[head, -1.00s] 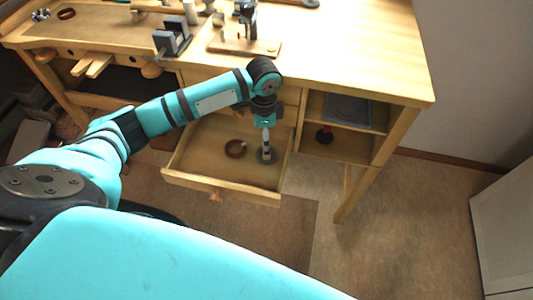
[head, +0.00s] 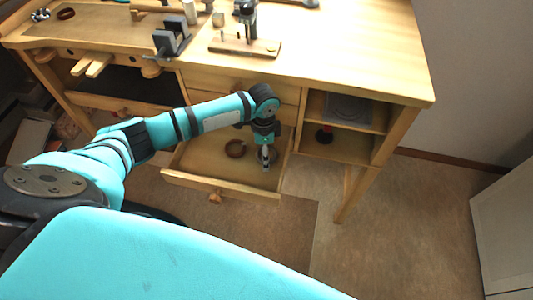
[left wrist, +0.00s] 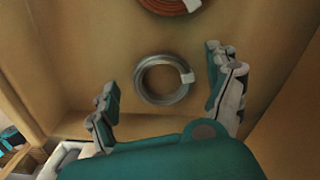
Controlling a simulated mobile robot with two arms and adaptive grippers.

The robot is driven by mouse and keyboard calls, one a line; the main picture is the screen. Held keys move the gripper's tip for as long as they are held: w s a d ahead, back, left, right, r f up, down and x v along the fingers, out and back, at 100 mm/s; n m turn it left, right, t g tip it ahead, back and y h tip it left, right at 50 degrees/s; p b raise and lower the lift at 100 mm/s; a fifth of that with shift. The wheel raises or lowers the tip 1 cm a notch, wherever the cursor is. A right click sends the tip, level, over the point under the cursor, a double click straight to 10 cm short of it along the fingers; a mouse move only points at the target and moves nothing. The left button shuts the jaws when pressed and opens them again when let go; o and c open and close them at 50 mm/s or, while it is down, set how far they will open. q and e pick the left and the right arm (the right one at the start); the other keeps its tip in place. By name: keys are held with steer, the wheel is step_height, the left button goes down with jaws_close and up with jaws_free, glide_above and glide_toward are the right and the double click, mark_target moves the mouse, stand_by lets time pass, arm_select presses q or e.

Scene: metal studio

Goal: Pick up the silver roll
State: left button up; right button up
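The silver roll (left wrist: 163,80) is a ring of grey wire with a white tag, lying flat on the bottom of the open drawer (head: 205,184). In the left wrist view it sits between and a little beyond the fingers of my left gripper (left wrist: 165,92), which are wide apart and empty. In the head view my left gripper (head: 266,160) points down into the drawer and largely hides the roll (head: 272,156). My right gripper does not show in either view.
The drawer walls surround both. The workbench top (head: 340,60) is above, with a vise (head: 172,38) and a wooden stand (head: 245,47).

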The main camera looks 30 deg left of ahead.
arm_select(q)
steer(key=c, duration=1.1)
steer(key=shift+r, duration=0.1)
